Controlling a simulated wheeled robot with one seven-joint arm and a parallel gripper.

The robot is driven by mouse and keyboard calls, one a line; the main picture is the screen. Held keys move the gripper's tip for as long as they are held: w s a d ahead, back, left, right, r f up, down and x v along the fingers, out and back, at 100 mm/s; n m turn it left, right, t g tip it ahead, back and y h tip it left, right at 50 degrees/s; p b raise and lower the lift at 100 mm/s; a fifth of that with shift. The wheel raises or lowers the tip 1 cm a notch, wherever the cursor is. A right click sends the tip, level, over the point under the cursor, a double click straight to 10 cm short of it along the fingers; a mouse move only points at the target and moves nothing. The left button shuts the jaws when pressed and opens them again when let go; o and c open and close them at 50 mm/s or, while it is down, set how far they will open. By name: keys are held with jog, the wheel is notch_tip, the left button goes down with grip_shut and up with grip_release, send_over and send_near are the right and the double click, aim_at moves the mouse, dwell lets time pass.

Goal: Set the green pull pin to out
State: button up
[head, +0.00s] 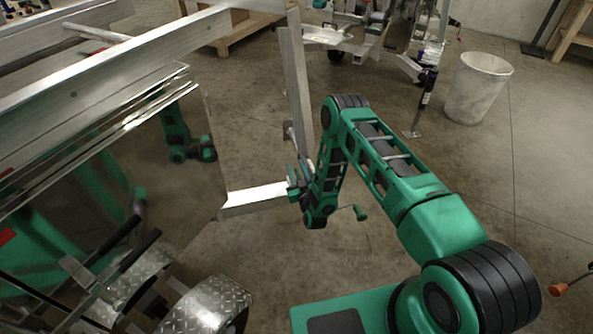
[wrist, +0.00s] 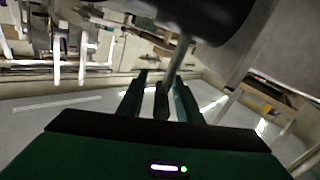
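My gripper (head: 292,187) is at the end of the silver trailer beam (head: 258,196), in front of the upright silver post. In the wrist view its two dark fingers (wrist: 160,98) stand apart. A thin grey rod (wrist: 176,62) with a dark end (wrist: 162,102) shows between them, with gaps visible on both sides. I cannot tell whether this is the green pull pin. In the head view a green knob (head: 361,212) on a thin rod sticks out to the right of my wrist. My wrist hides much of the area around the post's foot.
The silver post (head: 296,90) rises beside my forearm. A shiny trailer panel (head: 180,160) and tread-plate fenders (head: 205,305) fill the left. A white bin (head: 478,88) stands at the upper right. An orange knob (head: 558,290) shows at the right edge. The floor between is clear.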

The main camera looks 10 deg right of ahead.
jog(key=s, duration=1)
jog(key=shift+s+d, duration=0.35)
jog(key=shift+s, duration=0.05)
jog(key=shift+f, duration=0.1)
